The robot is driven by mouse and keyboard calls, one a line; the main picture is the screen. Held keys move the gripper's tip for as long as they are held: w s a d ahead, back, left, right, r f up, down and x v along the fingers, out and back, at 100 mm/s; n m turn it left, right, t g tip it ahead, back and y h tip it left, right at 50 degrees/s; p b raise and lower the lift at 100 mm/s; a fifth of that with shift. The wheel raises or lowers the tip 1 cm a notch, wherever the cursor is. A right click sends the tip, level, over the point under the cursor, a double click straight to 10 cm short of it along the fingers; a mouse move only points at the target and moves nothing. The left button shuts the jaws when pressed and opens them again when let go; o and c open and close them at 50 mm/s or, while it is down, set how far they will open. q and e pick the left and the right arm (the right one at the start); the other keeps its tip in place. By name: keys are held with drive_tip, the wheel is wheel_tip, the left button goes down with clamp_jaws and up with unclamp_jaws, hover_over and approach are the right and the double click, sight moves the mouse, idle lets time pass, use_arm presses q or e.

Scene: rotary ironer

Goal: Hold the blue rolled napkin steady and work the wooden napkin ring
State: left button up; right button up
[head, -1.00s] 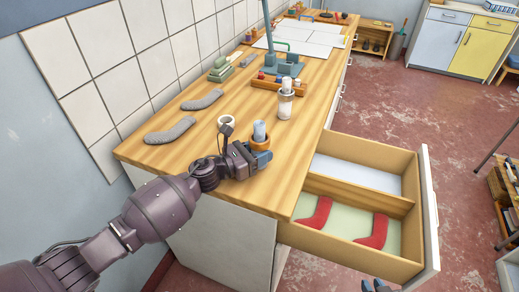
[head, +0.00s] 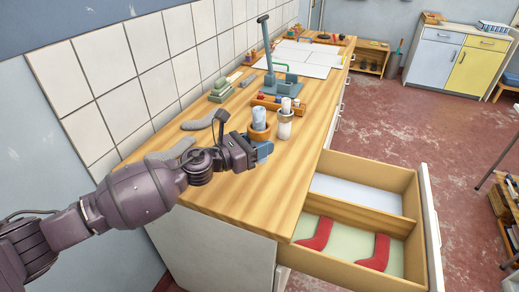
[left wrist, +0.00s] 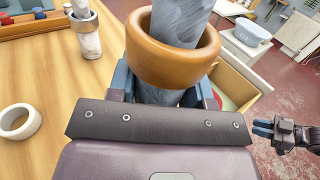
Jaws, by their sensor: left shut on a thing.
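The blue rolled napkin (head: 258,115) stands roughly upright in my left gripper (head: 262,152), above the counter. The wooden napkin ring (head: 259,133) is around it, with the napkin's top sticking out above. In the left wrist view the ring (left wrist: 172,62) sits just above my shut left fingers, and the grey-blue napkin (left wrist: 182,20) passes through it. The fingers grip the napkin below the ring; its lower end is hidden. My right gripper (left wrist: 263,128) is at the right edge of the left wrist view, well away from the napkin; its opening is too small to judge.
A white roll with a grey ring (head: 284,124) stands close by on the counter (head: 250,200). A white ring (left wrist: 20,122) lies at left in the wrist view. A grey sock-like piece (head: 205,121) lies behind. An open drawer (head: 352,225) holds red pieces.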

use_arm(q)
drive_tip(key=shift+f, duration=3.5)
drive_tip(key=shift+f, duration=0.1)
drive_tip(key=shift+f, duration=1.2)
drive_tip(key=shift+f, duration=0.2)
drive_tip(key=o, duration=0.7)
drive_tip(key=shift+r, duration=0.3)
drive_tip(key=shift+c, duration=0.4)
